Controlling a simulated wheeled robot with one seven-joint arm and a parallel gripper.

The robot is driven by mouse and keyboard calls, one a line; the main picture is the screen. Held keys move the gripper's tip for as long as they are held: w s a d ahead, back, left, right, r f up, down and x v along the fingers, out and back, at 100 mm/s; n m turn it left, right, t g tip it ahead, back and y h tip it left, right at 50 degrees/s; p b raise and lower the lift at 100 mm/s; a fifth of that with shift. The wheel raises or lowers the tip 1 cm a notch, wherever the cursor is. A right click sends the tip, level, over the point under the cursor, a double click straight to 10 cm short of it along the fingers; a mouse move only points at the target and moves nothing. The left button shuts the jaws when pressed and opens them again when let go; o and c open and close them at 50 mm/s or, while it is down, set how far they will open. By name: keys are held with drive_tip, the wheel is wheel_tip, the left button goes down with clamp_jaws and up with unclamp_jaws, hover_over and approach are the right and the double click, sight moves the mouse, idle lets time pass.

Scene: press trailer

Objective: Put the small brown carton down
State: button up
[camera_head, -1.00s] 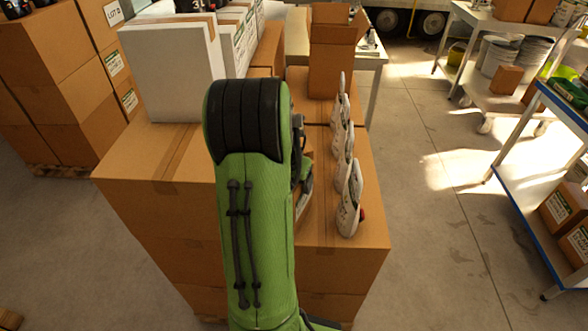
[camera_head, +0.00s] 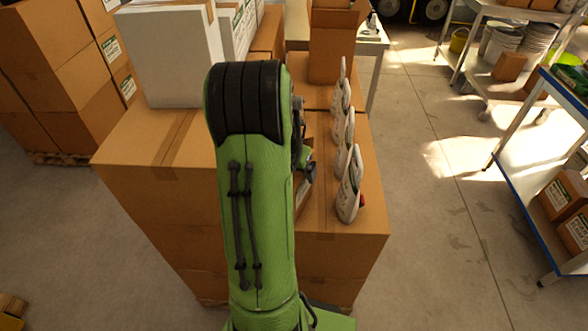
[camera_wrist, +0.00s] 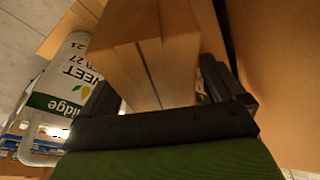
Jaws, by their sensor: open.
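The small brown carton (camera_wrist: 150,45) fills the middle of the wrist view, between the two dark fingers of my gripper (camera_wrist: 160,88). The fingers are open, one on each side of it; I cannot tell whether either touches it. In the head view a sliver of the carton (camera_head: 302,194) shows beside my green arm, at the top of the large brown boxes (camera_head: 335,215). My arm hides most of it, so its contact with the surface below is not clear.
A row of white bottles (camera_head: 349,190) stands close to the right of the carton; a white bottle with a green label (camera_wrist: 65,85) also shows in the wrist view. A white box (camera_head: 170,55) stands behind on the left. A blue-edged cart (camera_head: 540,215) is at the right.

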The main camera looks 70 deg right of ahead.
drive_tip(key=p+v, duration=0.1)
drive_tip(key=v, duration=1.1)
drive_tip(key=shift+f, duration=0.1)
